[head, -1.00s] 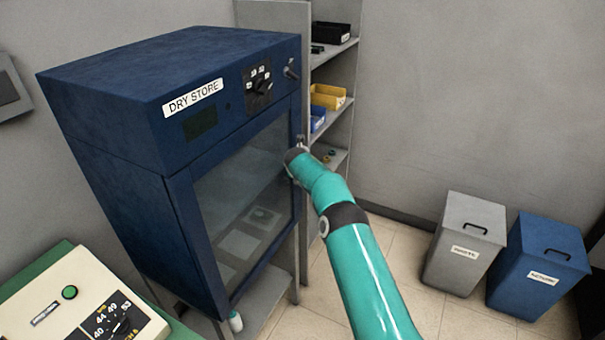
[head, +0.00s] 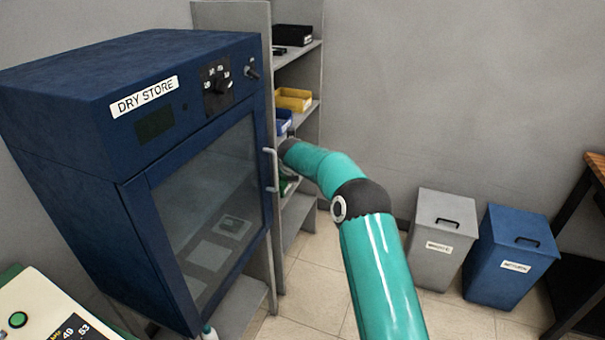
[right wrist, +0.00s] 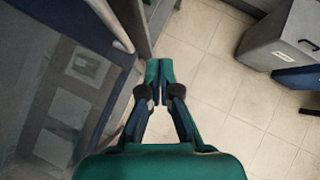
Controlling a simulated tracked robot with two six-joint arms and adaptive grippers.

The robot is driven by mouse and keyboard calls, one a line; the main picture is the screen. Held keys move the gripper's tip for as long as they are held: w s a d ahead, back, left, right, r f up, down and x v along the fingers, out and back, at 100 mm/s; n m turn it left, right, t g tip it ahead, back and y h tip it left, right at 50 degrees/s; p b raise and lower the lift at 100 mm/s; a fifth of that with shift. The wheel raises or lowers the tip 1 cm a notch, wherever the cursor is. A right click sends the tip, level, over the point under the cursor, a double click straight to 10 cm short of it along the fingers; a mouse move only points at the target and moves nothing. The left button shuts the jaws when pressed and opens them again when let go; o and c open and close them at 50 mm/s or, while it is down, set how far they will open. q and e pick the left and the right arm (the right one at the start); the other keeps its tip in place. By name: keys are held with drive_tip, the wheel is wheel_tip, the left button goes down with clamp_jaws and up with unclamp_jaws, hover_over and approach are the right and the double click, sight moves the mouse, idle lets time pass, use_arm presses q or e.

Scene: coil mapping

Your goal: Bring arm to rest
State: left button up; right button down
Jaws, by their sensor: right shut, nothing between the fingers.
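My right arm (head: 383,270), teal with dark joints, reaches from the lower middle of the head view toward the gap between the blue dry store cabinet and the shelf unit. Its gripper is hidden in the head view. In the right wrist view my right gripper (right wrist: 159,78) is shut with nothing between its fingertips, above the tiled floor. The cabinet (right wrist: 108,50) is close on its left there. My left gripper is not in view.
The dry store cabinet (head: 75,125) has its glass door shut, with a pale handle (head: 272,170) sticking out. The shelf unit (head: 300,50) holds bins. A grey bin (head: 435,265) and a blue bin (head: 507,285) stand right. A dark table (head: 590,215) is at the right edge.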

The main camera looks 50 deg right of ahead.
drive_tip(key=s+a+f+m+g+y, duration=0.15)
drive_tip(key=s+a+f+y, duration=0.35)
drive_tip(key=a+f, duration=0.8)
drive_tip(key=s+a+f+g+y, duration=0.25)
drive_tip(key=s+a+f, duration=0.6)
drive_tip(key=a, duration=0.85)
drive_tip(key=s+a+f+m, duration=0.2)
drive_tip(key=s+a+m, duration=0.3)
drive_tip(key=s+m, duration=0.2)
drive_tip(key=s+a+f+m+g+y, duration=0.1)
drive_tip(key=s+a+f+m, duration=0.1)
drive_tip(key=s+a+m, duration=0.3)
drive_tip(key=s+a+f+m+y, duration=0.1)
drive_tip(key=s+a+m, duration=0.4)
drive_tip(key=s+m, duration=0.6)
drive_tip(key=f+m, duration=0.1)
drive_tip(key=m, duration=0.4)
drive_tip(key=shift+f+m+g, duration=0.35)
drive_tip(key=shift+f+g, duration=0.05)
